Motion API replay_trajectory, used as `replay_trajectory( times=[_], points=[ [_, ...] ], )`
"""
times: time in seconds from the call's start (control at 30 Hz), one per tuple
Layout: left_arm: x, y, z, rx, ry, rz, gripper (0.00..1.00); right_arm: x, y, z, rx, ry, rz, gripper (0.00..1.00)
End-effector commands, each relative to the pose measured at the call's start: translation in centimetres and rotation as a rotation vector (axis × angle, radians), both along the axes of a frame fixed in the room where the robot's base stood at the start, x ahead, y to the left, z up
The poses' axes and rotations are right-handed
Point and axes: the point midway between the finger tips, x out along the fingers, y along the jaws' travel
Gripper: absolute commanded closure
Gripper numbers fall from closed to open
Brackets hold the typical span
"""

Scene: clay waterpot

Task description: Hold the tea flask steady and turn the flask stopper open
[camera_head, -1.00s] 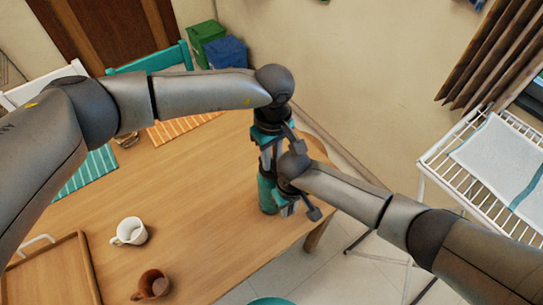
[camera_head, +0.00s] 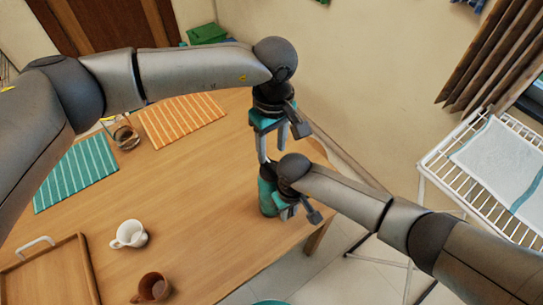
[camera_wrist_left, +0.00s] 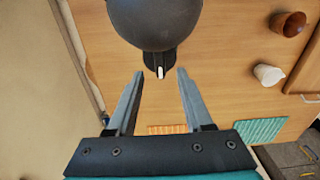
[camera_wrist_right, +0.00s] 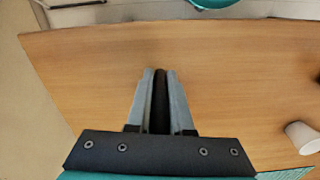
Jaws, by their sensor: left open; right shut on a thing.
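My left gripper (camera_head: 265,157) is open, pointing down just above the flask's top. In the left wrist view its fingers (camera_wrist_left: 161,75) are spread apart with no clear grip on anything. The flask stopper is mostly hidden by my right wrist and left fingers, so I cannot tell how far it is turned.
A white mug (camera_head: 129,234), a brown cup (camera_head: 152,286) and a wooden tray (camera_head: 52,275) are at the table's left and front. A glass jug (camera_head: 126,135) stands near striped placemats. A drying rack (camera_head: 437,165) is at right. The table's middle is clear.

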Motion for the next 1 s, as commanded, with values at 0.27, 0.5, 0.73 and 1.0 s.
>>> replay_trajectory(
  times=[0.27,0.5,0.73,1.0],
  points=[
    [0.1,-0.1,5.4,0.000,-0.003,0.001,0.49,-0.1,-0.1,-0.1,-0.002,0.004,-0.001,1.00],
    [0.0,0.0,6.8,0.001,-0.001,0.001,0.49,-0.1,-0.1,-0.1,-0.001,0.003,-0.001,1.00],
    [0.0,-0.1,6.8,0.001,0.000,0.001,0.49,-0.1,-0.1,-0.1,-0.002,0.002,-0.001,1.00],
    [0.0,-0.1,6.8,0.000,0.000,0.001,0.49,-0.1,-0.1,0.0,-0.002,0.001,-0.001,0.62]
  ],
)
